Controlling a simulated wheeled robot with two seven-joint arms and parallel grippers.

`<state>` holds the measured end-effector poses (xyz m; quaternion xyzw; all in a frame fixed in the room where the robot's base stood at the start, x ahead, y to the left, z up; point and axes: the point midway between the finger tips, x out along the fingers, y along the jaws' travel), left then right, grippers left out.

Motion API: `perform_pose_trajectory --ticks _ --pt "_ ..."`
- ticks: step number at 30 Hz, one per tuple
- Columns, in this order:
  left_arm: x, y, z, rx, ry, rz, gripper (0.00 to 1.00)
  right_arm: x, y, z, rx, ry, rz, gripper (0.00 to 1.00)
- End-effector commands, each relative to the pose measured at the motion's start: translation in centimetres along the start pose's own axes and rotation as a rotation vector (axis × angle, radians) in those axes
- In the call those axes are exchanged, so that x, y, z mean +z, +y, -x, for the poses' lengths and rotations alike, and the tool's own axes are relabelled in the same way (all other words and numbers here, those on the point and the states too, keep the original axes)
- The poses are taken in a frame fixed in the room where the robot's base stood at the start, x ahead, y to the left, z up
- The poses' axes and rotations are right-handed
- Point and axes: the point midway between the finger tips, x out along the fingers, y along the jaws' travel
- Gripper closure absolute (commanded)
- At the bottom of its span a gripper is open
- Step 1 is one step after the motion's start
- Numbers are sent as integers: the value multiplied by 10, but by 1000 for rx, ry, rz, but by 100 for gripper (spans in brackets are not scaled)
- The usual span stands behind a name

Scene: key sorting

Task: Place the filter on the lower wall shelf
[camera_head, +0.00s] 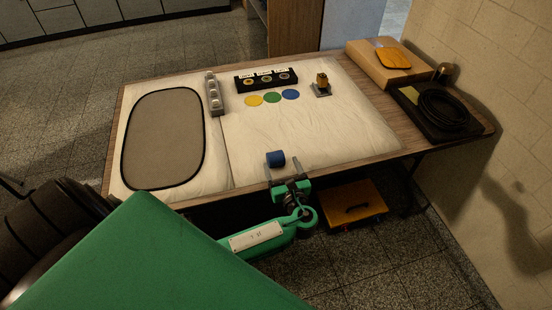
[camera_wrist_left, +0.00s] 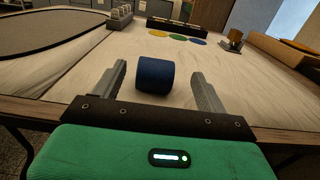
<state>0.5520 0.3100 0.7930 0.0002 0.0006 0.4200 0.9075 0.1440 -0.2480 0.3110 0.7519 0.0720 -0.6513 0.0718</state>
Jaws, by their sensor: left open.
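A short dark blue cylinder (camera_head: 276,158), likely the filter, lies on its side near the front edge of the pale mat on the table. It also shows in the left wrist view (camera_wrist_left: 155,76). My left gripper (camera_head: 285,168) reaches in over the table's front edge with its fingers spread. In the left wrist view, the cylinder sits between and slightly beyond the open fingers (camera_wrist_left: 159,76), with a gap visible on each side. My right gripper is not in view. No wall shelf shows in either view.
A grey oval pad (camera_head: 163,138) lies on the left. Behind the cylinder are yellow, green and blue discs (camera_head: 272,98), a black block (camera_head: 266,79) and a small brass-coloured item (camera_head: 322,83). A black cable coil (camera_head: 443,108) is at right. The mat around the cylinder is clear.

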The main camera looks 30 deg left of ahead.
Motion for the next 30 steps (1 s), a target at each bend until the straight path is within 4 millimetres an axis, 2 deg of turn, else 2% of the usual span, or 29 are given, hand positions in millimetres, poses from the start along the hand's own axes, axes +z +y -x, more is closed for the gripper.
perform_pose_trajectory --ticks 3,6,10,14,18,27,30 --pt "1 0 -16 -1 -1 0 25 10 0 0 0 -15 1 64" --pt "0 0 -22 0 0 0 25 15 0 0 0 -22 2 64" --pt "-1 1 -34 -1 -1 -1 25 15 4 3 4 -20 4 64" --pt "-4 4 -54 0 -2 -3 25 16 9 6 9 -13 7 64" --pt "-5 4 -70 -2 -1 -1 25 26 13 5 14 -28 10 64" --pt "-6 4 -75 -2 1 0 25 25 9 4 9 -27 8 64" --pt "-6 4 -75 -2 1 0 45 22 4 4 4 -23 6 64"
